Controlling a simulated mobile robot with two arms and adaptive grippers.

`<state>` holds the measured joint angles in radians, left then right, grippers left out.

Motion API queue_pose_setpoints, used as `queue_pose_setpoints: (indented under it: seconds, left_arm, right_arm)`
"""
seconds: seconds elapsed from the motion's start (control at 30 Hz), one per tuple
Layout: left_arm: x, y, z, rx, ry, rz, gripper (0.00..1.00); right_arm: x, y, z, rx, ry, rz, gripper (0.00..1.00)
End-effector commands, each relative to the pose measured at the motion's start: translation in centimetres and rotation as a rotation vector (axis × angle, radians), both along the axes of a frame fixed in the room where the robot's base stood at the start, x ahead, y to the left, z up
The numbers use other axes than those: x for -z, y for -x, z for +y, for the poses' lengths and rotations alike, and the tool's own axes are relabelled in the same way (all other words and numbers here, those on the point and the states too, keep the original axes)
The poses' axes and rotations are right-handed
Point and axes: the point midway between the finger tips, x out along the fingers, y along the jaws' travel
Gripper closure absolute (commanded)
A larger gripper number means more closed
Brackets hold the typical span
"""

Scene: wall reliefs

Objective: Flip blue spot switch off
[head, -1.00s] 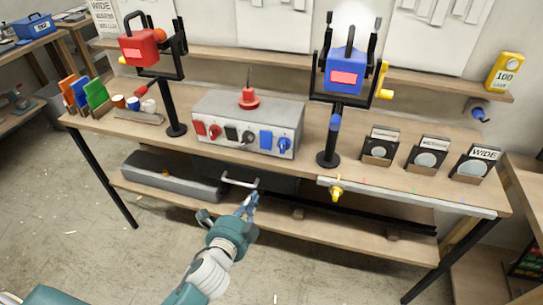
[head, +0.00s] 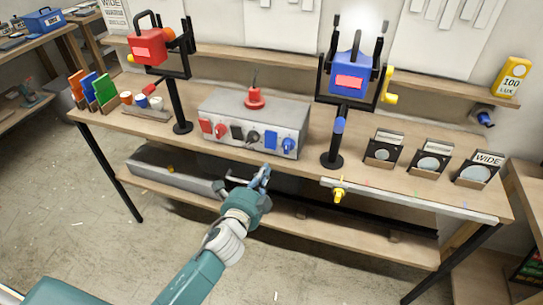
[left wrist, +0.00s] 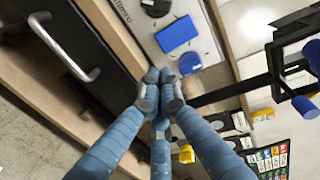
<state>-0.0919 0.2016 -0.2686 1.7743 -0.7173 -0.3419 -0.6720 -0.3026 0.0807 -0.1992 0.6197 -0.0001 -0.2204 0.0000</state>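The grey control box (head: 252,122) stands on the bench. On its front are red, black and blue controls. The blue rotary switch (head: 287,145) is at its right end, beside a blue square piece (head: 270,140). In the left wrist view the blue switch (left wrist: 190,63) shows just beyond the fingertips, next to the blue square (left wrist: 176,34). My left gripper (head: 263,172) is below the box front, near the bench edge. Its fingertips (left wrist: 160,85) are together with nothing visible between them. The blue spot lamp (head: 348,73) has a bright glow above it. My right gripper is out of view.
A red lamp (head: 149,48) stands at left and a lamp post (head: 333,150) right of the box. Card holders (head: 430,159) line the right. A metal handle (left wrist: 62,47) is below the bench edge. A yellow knob (head: 339,195) is on the front rail.

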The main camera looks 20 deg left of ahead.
Motion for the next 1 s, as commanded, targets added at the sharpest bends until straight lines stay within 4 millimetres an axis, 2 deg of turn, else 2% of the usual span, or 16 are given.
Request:
queue_pose_setpoints:
  seconds: [0.03,0.2,0.4,0.87,1.0]
  left_arm:
    - [-0.1,-1.2,0.0,-0.001,0.000,-0.002,1.00]
    - [0.5,-4.5,-0.1,-0.001,0.002,0.000,1.00]
    - [1.0,-6.9,-0.2,0.000,0.002,0.000,1.00]
    - [1.2,-7.5,-0.2,0.000,0.001,0.000,1.00]
    - [1.5,-7.6,-0.3,0.000,0.001,-0.008,1.00]
  right_arm:
    - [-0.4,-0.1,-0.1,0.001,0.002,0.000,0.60]
    - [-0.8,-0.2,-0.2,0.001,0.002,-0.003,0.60]
    - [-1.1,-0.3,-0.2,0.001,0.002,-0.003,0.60]
    - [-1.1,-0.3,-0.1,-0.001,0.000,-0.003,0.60]
    - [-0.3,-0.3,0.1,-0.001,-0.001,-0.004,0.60]
